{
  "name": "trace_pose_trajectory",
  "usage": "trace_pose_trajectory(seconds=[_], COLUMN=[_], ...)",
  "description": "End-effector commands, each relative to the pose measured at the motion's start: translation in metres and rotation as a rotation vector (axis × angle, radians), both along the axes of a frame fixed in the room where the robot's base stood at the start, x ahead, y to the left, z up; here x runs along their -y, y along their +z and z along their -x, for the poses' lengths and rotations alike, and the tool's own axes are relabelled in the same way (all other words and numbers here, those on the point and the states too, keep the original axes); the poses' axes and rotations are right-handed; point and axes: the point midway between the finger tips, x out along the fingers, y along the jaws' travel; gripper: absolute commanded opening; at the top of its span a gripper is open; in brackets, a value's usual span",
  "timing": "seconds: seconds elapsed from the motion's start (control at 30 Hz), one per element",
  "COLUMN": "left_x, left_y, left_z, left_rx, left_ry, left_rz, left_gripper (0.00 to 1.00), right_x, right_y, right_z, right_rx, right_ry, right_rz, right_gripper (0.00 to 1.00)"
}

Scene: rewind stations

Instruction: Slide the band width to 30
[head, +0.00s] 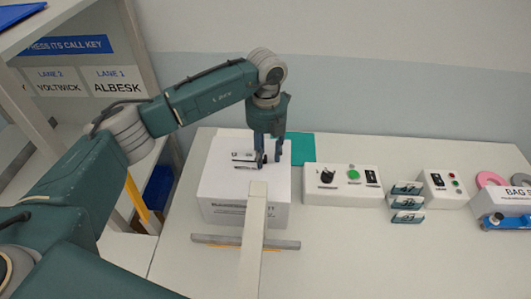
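A white box-shaped station (222,182) stands on the table left of centre. Its top has dark slot-like markings (243,155) and small print that I cannot read, so the band width setting cannot be told. My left gripper (268,161) points down over the right part of this top. Its two teal fingers show a gap between them. A small dark piece is by the left fingertip; the fingers partly hide it, and I cannot tell whether they touch it. My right gripper is not in view.
A pale strip (255,225) runs from the station's front over a grey bar (213,239). To the right are a control box (340,194) with a green button, small stacked cards (407,202), another control box (447,195) and pink rings (487,180). A shelf (142,50) stands left.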

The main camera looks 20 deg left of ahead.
Motion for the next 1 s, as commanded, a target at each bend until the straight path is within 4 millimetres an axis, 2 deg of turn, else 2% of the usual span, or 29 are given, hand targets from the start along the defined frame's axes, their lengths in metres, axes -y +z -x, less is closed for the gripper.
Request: trace_pose_trajectory(seconds=[0.13, 0.23, 0.5, 0.7, 0.83, 1.0], left_x=[-0.001, 0.000, 0.002, 0.003, 0.003, 0.003], left_y=[0.006, 0.020, 0.078, 0.109, 0.118, 0.120], left_z=[-0.001, -0.001, -0.001, -0.001, -0.001, -0.001], left_rx=[0.001, 0.002, 0.003, 0.001, 0.001, 0.000], left_ry=[0.001, 0.001, -0.001, -0.001, -0.001, -0.002], left_rz=[-0.001, 0.000, -0.001, -0.001, -0.001, -0.002], left_gripper=[0.36, 0.36, 0.36, 0.36, 0.36, 0.36], right_x=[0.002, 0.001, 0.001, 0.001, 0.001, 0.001], right_y=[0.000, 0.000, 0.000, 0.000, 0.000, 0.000], right_z=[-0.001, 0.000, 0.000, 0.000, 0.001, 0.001], right_rx=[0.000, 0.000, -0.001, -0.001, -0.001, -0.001], right_ry=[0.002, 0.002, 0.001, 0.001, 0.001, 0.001], right_rz=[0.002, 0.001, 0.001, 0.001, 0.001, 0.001], right_gripper=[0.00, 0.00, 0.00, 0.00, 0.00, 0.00])
